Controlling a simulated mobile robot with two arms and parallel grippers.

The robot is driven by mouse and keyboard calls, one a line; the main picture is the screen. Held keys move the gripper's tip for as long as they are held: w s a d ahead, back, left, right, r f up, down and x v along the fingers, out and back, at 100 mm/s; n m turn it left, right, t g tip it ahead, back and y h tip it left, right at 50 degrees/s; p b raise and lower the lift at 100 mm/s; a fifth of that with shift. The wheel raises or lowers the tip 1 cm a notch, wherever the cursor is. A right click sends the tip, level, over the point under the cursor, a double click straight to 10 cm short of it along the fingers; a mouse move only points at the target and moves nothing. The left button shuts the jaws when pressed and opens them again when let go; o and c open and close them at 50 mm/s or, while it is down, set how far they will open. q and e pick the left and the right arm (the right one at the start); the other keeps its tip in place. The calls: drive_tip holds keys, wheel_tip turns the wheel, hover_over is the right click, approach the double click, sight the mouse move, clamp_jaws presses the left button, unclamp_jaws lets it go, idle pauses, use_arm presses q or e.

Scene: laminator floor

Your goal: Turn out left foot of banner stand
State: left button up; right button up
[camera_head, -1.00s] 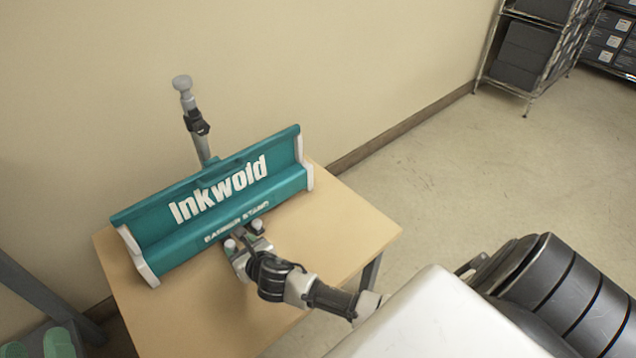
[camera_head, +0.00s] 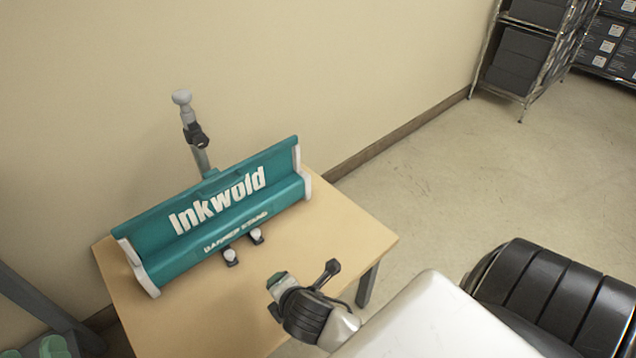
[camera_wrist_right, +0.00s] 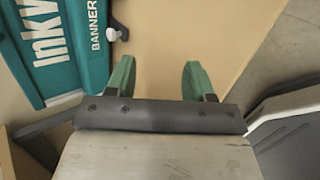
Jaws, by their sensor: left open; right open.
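The teal banner stand (camera_head: 215,215), lettered Inkwold, lies along the wooden table (camera_head: 330,235) with white end caps. Its left foot (camera_head: 230,257) and right foot (camera_head: 256,236) show as small dark pieces with white knobs, both sticking out from its front edge. There the stand (camera_wrist_right: 60,50) is on the left, and one foot (camera_wrist_right: 120,32) shows ahead of the left finger.
A grey post (camera_head: 195,135) with a dark clamp stands behind the stand, near the wall. A shelf rack (camera_head: 520,60) with dark boxes is at the upper right. Green round items (camera_head: 55,346) are at the lower left. Bare table lies around the feet; open floor is beyond.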

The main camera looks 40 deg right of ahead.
drive_tip(key=s+m+g+y+p, duration=0.1)
drive_tip(key=s+m+g, duration=0.4)
drive_tip(key=s+m, duration=0.5)
drive_tip(key=m+p, duration=0.1)
drive_tip(key=m, duration=0.2)
drive_tip(key=shift+s+d+m, duration=0.35)
drive_tip(key=shift+m, duration=0.05)
